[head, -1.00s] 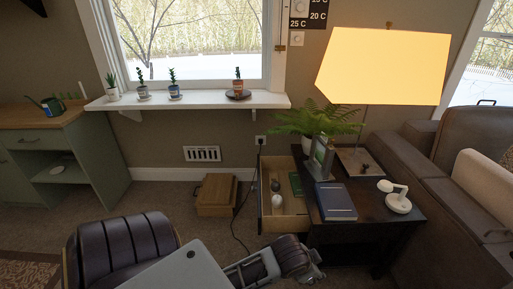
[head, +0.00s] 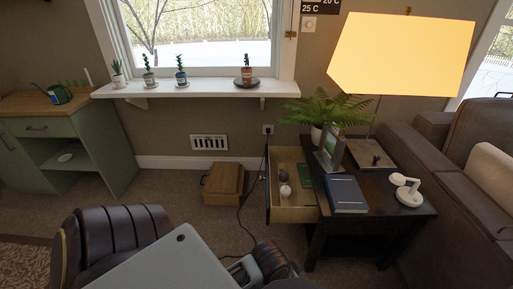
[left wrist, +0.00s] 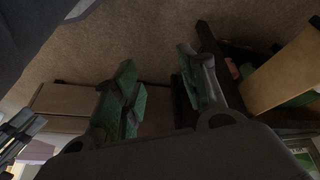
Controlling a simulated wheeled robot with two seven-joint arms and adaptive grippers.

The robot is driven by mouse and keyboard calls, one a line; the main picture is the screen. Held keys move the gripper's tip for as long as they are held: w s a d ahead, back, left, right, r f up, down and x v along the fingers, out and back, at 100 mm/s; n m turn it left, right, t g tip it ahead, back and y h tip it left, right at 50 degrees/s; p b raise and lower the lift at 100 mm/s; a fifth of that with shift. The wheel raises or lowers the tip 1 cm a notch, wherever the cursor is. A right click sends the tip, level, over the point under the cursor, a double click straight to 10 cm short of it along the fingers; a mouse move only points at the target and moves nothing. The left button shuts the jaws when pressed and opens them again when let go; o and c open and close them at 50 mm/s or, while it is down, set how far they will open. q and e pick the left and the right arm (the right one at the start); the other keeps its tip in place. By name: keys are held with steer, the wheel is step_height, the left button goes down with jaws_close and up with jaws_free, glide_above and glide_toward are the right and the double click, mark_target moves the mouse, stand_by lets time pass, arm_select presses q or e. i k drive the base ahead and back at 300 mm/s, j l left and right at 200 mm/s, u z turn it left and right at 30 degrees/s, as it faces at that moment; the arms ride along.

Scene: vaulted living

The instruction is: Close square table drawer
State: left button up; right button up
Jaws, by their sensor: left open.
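The square table (head: 385,214) is dark wood and stands right of centre in the head view. Its drawer (head: 297,214) is pulled out to the left, with pale wooden sides. A green flat item (head: 304,181), a dark round item and a white one (head: 286,190) lie in it. My left arm shows at the bottom middle of the head view, left of and nearer than the drawer; its fingers are hidden there. In the left wrist view my left gripper (left wrist: 157,62) is open and empty, with carpet between its fingers. The drawer's pale panel (left wrist: 284,74) is to its right, apart from it. My right gripper is not in view.
A blue book (head: 345,193), a picture frame (head: 330,152), a lamp (head: 403,55) and a white device (head: 407,191) stand on the table. A brown box (head: 223,184) and a cable lie left of the drawer. A dark chair (head: 115,235) is at front left; a sofa (head: 450,150) is right.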

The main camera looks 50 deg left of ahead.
mark_target(278, 159)
steer(key=j+u, duration=0.7)
steer(key=i+j+u, duration=0.15)
steer(key=j+u, duration=0.15)
